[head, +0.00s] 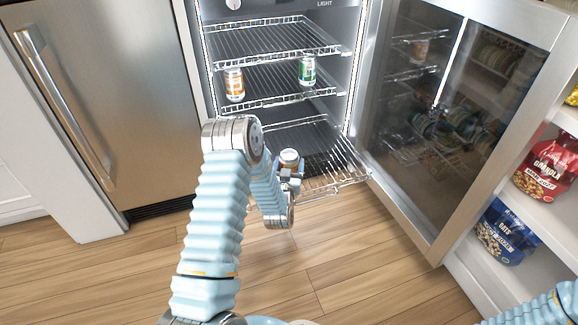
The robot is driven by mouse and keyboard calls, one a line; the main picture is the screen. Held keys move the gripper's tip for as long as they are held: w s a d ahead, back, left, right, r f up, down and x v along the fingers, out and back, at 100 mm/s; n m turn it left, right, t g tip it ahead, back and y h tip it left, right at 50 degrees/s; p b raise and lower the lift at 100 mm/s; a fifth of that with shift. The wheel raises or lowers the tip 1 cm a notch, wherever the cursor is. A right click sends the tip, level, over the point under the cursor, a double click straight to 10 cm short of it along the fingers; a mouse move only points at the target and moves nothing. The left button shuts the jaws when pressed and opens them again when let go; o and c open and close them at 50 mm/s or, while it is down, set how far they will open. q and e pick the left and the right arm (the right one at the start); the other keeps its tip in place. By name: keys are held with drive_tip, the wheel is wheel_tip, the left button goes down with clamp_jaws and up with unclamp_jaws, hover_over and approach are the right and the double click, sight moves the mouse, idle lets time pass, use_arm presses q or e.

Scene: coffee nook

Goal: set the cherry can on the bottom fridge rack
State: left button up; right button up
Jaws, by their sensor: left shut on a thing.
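My left gripper (290,174) is shut on a small can, taken as the cherry can (289,157). The can looks upright, with a pale top and a brownish side; its label is too small to read and its lower part is hidden by the gripper. It is in front of the fridge, over the bottom fridge rack (335,178) in the picture. I cannot tell whether it touches the rack. This wire rack sticks out past the fridge front and looks empty otherwise; my left arm hides its left part. My right gripper is out of view.
An orange can (234,85) and a green can (307,71) stand on the middle rack (270,88). The top rack (270,42) is empty. The glass fridge door (450,120) stands open at right. Shelves with a red bag (550,165) and blue bag (505,232) are beyond it.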

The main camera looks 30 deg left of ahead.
use_arm(q)
drive_tip(key=shift+f, duration=0.15)
drive_tip(key=o, duration=1.1)
drive_tip(key=shift+r, duration=0.2)
drive_tip(key=p+v, duration=0.1)
drive_tip(key=v, duration=1.1)
drive_tip(key=shift+f, duration=0.1)
